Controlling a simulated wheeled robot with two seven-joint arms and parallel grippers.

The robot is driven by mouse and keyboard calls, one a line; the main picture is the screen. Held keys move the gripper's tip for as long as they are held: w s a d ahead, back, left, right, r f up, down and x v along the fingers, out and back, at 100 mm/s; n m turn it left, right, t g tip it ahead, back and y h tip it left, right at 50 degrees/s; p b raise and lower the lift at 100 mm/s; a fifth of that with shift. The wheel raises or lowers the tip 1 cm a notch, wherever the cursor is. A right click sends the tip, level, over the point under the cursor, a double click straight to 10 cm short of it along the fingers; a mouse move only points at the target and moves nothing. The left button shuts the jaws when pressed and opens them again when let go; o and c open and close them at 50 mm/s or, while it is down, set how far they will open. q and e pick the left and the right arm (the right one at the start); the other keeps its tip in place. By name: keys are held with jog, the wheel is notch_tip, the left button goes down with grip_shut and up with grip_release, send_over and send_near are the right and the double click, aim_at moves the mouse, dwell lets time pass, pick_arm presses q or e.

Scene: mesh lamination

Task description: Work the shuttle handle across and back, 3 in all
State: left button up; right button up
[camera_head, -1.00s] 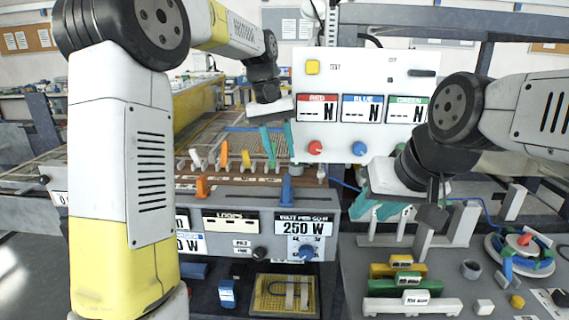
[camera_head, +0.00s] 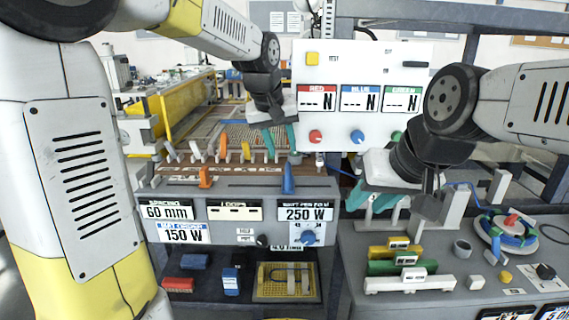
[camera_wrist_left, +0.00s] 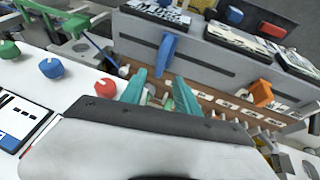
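A blue upright handle (camera_head: 288,178) stands at the right of the slot in the grey console's top; an orange handle (camera_head: 205,177) stands at its left. I cannot tell for certain which is the shuttle handle. My left gripper (camera_head: 281,141) is just behind the blue handle, its teal fingers apart. In the left wrist view the fingers (camera_wrist_left: 160,92) are empty, and the blue handle (camera_wrist_left: 166,54) stands beyond them, not between them. The orange handle (camera_wrist_left: 262,93) is to the right. My right gripper (camera_head: 371,199) hangs right of the console, teal fingers apart, apparently empty.
A white panel with a red knob (camera_head: 316,136) and blue knob (camera_head: 358,137) stands close right of my left gripper. Several small levers (camera_head: 223,147) line the wooden strip behind the console. Coloured blocks (camera_head: 404,267) and a blue-green reel (camera_head: 508,232) lie on the right-hand bench.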

aim_at(288, 166)
pick_arm(q)
jog(key=x, duration=0.7)
jog(key=shift+f, duration=0.15)
jog(key=shift+c, duration=0.5)
grip_shut()
dwell(0.7)
